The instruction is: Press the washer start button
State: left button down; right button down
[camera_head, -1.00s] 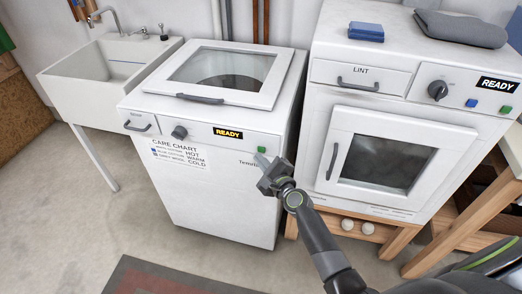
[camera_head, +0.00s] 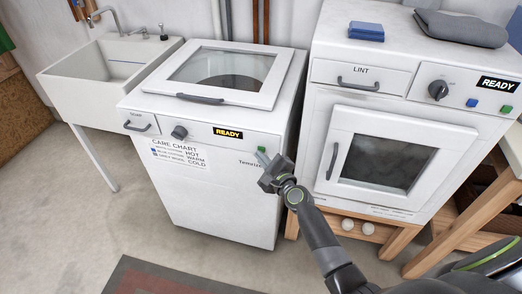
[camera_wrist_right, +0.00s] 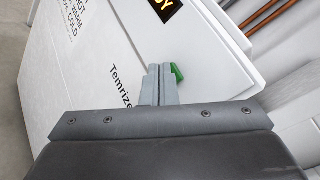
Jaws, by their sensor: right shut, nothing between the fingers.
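The white washer (camera_head: 205,190) stands left of the dryer, with an amber READY display (camera_head: 228,133) on its front. Its green start button (camera_head: 262,149) sits at the right end of the front panel. My right gripper (camera_head: 262,158) is shut and empty, its fingertips at or just below the button. In the right wrist view, the shut fingers (camera_wrist_right: 160,84) point at the panel and the green button (camera_wrist_right: 177,72) shows just right of their tips, partly hidden by them. I cannot tell whether they touch. My left gripper is not in view.
The dryer (camera_head: 395,150) stands to the right on a wooden stand, with its own green and blue buttons. A sink (camera_head: 105,70) is at the left. A folded blue cloth (camera_head: 366,31) and grey cloth (camera_head: 460,28) lie on the dryer.

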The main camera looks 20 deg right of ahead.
jog(key=shift+w+d, duration=0.15)
jog(key=shift+w, duration=0.1)
jog(key=shift+s, duration=0.1)
dwell(0.5)
jog(key=shift+s+a, duration=0.45)
jog(key=shift+s, duration=0.15)
jog(key=shift+s+a+p, duration=0.25)
jog(key=shift+s+a, duration=0.45)
jog(key=shift+s, duration=0.35)
jog(key=shift+s+a+p, duration=0.2)
jog(key=shift+s+a, duration=0.5)
jog(key=shift+s, duration=0.3)
